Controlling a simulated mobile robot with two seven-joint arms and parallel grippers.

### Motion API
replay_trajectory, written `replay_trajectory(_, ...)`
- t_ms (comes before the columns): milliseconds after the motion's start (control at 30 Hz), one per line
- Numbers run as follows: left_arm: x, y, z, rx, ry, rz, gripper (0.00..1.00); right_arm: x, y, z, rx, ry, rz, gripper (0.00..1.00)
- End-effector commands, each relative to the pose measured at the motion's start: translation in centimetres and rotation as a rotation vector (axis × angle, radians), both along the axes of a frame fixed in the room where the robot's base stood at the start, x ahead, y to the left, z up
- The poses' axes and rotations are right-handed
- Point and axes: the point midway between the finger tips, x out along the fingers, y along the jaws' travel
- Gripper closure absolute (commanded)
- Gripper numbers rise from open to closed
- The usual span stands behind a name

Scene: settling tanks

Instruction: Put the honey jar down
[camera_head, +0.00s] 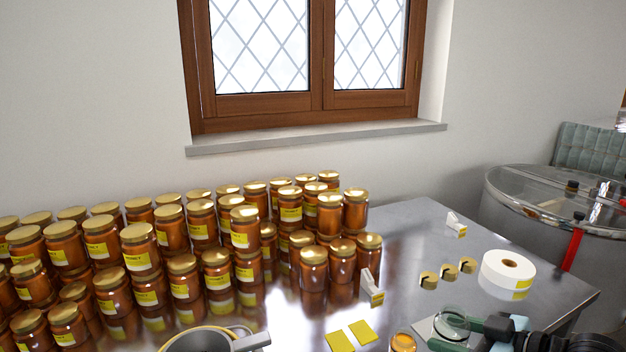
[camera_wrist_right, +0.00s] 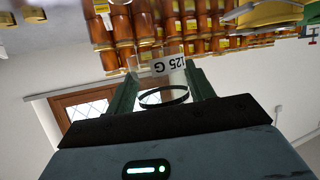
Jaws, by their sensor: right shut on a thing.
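My right gripper (camera_head: 460,334) is at the bottom right of the head view, over the steel table. Its green fingers are shut on a clear glass jar (camera_head: 452,321), which looks empty. In the right wrist view the jar (camera_wrist_right: 163,97) sits between the two fingers, with a dark ring and "125 G" lettering seen at it. I cannot tell whether the jar's base touches the pale flat plate (camera_head: 424,328) under it. A small amber jar (camera_head: 403,342) stands just left of it, cut by the frame's lower edge. My left gripper is out of view.
Many stacked honey jars (camera_head: 140,249) with gold lids fill the table's left. Yellow labels (camera_head: 362,332), gold lids (camera_head: 448,272), a white roll (camera_head: 508,267) and a round metal vessel (camera_head: 205,341) are on the steel table (camera_head: 415,235). A lidded tank (camera_head: 540,220) stands right.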

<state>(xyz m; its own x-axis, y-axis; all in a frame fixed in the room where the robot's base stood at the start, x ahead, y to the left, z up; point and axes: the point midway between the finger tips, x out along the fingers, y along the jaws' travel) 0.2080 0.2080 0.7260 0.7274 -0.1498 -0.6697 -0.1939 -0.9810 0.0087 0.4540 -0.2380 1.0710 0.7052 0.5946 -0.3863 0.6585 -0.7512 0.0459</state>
Motion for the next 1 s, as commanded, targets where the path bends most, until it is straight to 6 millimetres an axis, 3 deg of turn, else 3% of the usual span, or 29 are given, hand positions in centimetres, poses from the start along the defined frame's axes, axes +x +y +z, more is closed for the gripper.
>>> replay_trajectory(400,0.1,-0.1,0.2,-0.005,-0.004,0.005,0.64,0.8,2.8,-3.3,0.008,0.001,-0.248,0.77)
replay_trajectory(800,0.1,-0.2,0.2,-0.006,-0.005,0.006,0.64,0.9,2.8,-3.3,0.005,0.001,-0.604,0.77)
replay_trajectory(1000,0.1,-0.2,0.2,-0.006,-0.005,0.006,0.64,0.7,2.4,-3.1,0.002,-0.001,-0.692,0.77)
